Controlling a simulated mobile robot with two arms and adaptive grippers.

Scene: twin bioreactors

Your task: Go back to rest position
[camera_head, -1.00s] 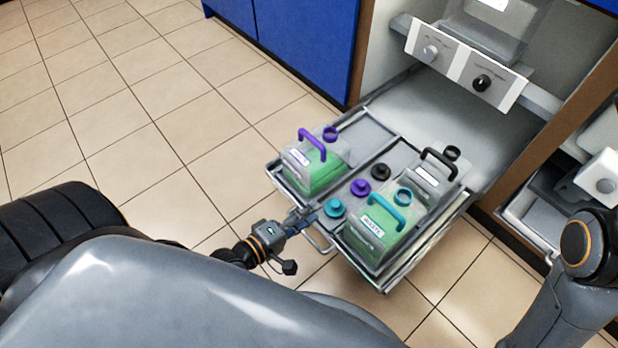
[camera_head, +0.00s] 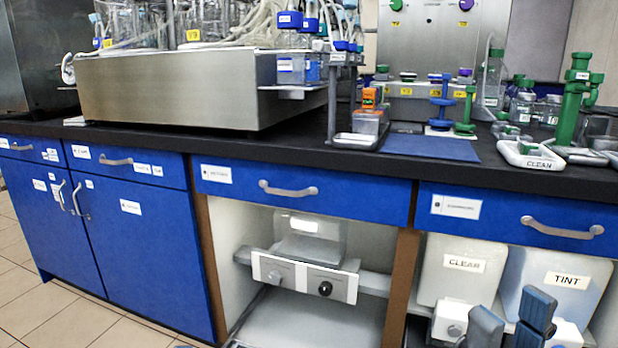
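My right gripper (camera_head: 511,316) shows at the bottom right edge, in front of the cabinet bay with the CLEAR and TINT containers. Its two dark grey-blue fingers stand apart with nothing seen between them. My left gripper is out of view. The open bay (camera_head: 372,240) in the middle of the cabinets holds a white panel with two knobs (camera_head: 305,277) and a grey pull-out surface (camera_head: 310,320) below it. The front of that surface is cut off by the bottom edge.
A black bench top (camera_head: 400,165) runs across the view above blue cabinets (camera_head: 140,240). It carries a steel unit (camera_head: 200,90), a blue mat (camera_head: 431,147) and green clamps (camera_head: 573,105). A CLEAR container (camera_head: 462,285) and a TINT container (camera_head: 570,275) stand in the right bay. Tiled floor (camera_head: 40,310) lies clear at left.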

